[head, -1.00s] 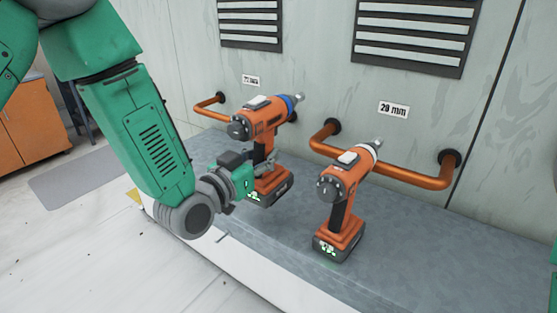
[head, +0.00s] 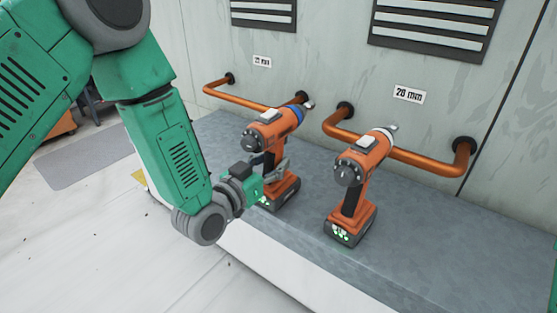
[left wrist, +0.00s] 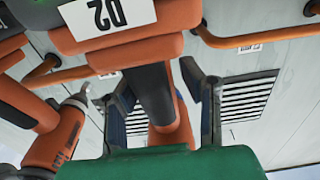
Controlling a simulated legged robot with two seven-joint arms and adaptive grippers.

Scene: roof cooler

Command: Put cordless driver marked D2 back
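An orange cordless driver with a blue collar (head: 273,130) stands upright on the grey ledge at the centre left. In the left wrist view the driver marked D2 (left wrist: 155,60) fills the upper middle, its label upside down. My left gripper (head: 268,172) is at the handle of the blue-collared driver. In the left wrist view its two fingers (left wrist: 158,95) straddle the dark handle, with a gap on the right side; it looks open. Whether the left finger touches is unclear. My right gripper is not in view.
A second orange driver with a white collar (head: 363,160) stands to the right on the ledge (head: 430,235). Copper pipes (head: 425,163) run along the wall behind both drivers. A "28 mm" label (head: 409,94) is above the right pipe. The ledge's right part is clear.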

